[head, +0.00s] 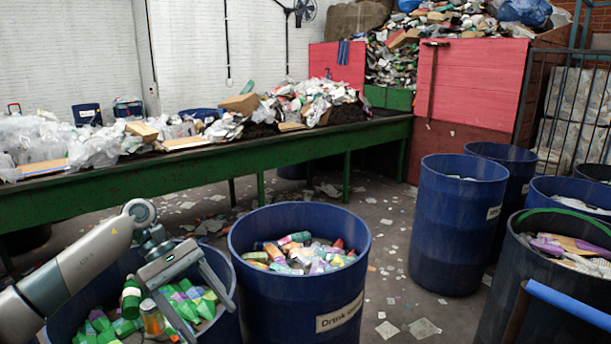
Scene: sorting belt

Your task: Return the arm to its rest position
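My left arm (75,265) comes in from the lower left, bent at the elbow. My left gripper (211,318) hangs over the left blue barrel (228,328), its two fingers spread apart and pointing down. Green bottles and cartons show between and beside the fingers, lying in the barrel; nothing appears gripped. A dark green bottle (131,298) and an amber jar (152,318) lie left of the fingers. My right arm and gripper are not in view.
A labelled blue barrel (300,222) with mixed bottles and cans stands close right of my gripper. More barrels (455,230) stand to the right. A green sorting belt (250,160) heaped with waste runs behind. Litter dots the floor (400,300).

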